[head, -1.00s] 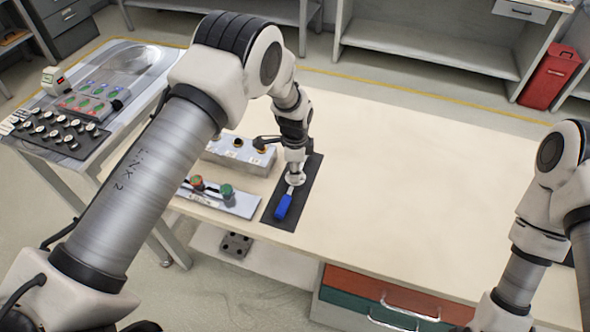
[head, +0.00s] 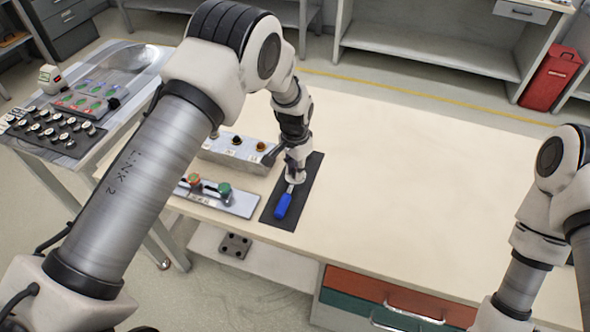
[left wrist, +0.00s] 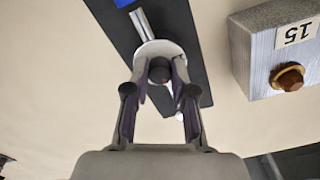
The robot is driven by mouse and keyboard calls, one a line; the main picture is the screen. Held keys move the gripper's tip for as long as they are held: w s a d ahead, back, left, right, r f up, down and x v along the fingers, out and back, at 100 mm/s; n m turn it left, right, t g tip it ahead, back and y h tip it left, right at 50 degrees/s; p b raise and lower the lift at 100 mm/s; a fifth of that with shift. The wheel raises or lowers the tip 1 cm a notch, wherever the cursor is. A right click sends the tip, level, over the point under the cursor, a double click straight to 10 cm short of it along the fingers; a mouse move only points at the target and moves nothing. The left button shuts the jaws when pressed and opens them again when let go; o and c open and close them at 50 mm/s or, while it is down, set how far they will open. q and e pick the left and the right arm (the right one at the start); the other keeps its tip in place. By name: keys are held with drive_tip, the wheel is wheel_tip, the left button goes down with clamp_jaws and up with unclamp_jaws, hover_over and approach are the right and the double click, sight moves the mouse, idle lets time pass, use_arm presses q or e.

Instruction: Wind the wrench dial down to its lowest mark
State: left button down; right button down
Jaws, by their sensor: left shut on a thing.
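The wrench has a blue handle (head: 283,205) and lies on a dark mat (head: 309,178) near the table's front edge. In the left wrist view its metal shaft (left wrist: 139,26) runs from the blue handle to a round white dial (left wrist: 149,52) with a dark centre. My left gripper (head: 295,174) points down over the dial end. In the left wrist view its two fingers (left wrist: 159,92) are shut on the dial, one on each side. No marks on the dial can be read. My right arm (head: 540,215) stands at the right; its gripper is out of view.
Left of the mat are a panel (head: 236,203) with red and green knobs and a grey box (head: 218,155) with several knobs. The wrist view shows a box corner labelled 15 (left wrist: 270,50) close by. The table's right side (head: 430,180) is clear.

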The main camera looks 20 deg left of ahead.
use_arm(q)
drive_tip(key=n, duration=0.3)
drive_tip(key=shift+s+f+n+b, duration=0.15)
drive_tip(key=shift+f+n+b, duration=0.15)
drive_tip(key=shift+b, duration=0.1)
drive_tip(key=n, duration=0.3)
drive_tip(key=shift+n+b, duration=0.3)
drive_tip(key=n+b, duration=0.1)
drive_tip(key=n, duration=0.5)
drive_tip(key=shift+d+r+n, duration=0.1)
drive_tip(key=shift+n, duration=0.2)
drive_tip(key=c, duration=1)
unclamp_jaws()
drive_tip(key=shift+o, duration=0.2)
drive_tip(key=shift+w, duration=0.2)
